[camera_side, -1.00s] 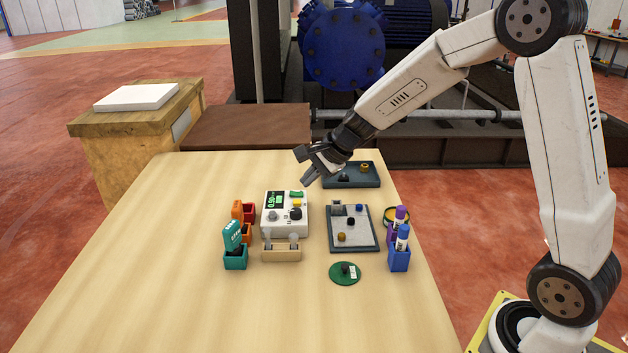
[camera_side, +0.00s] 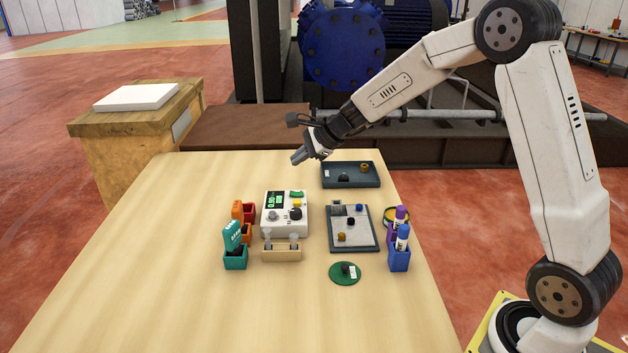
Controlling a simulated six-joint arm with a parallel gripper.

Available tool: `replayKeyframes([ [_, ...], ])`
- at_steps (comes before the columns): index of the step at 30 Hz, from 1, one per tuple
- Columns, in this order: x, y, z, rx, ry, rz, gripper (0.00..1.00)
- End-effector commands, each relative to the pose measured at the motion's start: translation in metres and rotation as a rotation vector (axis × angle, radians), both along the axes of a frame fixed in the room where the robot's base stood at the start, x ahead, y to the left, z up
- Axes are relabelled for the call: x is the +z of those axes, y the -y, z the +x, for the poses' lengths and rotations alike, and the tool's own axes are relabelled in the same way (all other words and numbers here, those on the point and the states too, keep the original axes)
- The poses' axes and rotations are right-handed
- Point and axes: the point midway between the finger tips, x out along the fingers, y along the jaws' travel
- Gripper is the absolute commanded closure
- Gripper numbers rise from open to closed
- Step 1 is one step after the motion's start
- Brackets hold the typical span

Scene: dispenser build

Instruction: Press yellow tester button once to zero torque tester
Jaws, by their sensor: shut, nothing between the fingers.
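The torque tester (camera_side: 284,224) is a white box on the wooden table, with a dark screen (camera_side: 276,200) showing green digits. The yellow button (camera_side: 297,203) is on its top face at the right, below a green part (camera_side: 296,194) and above a black knob (camera_side: 295,214). My gripper (camera_side: 295,160) is shut and empty. It hangs in the air above and behind the tester, apart from it. The yellow button is in plain view.
A grey tray with small parts (camera_side: 372,243) lies right of the tester, with a dark tray (camera_side: 330,184) behind it. A blue holder (camera_side: 399,260) with tubes stands at the right. A teal holder (camera_side: 235,262) stands at the left. The table's left and front are clear.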

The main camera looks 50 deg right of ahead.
Motion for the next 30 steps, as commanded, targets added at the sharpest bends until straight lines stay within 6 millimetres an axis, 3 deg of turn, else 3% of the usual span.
replayKeyframes([
  [30, -0.083, 0.000, 0.000, 0.001, -0.002, -0.001, 1.00],
])
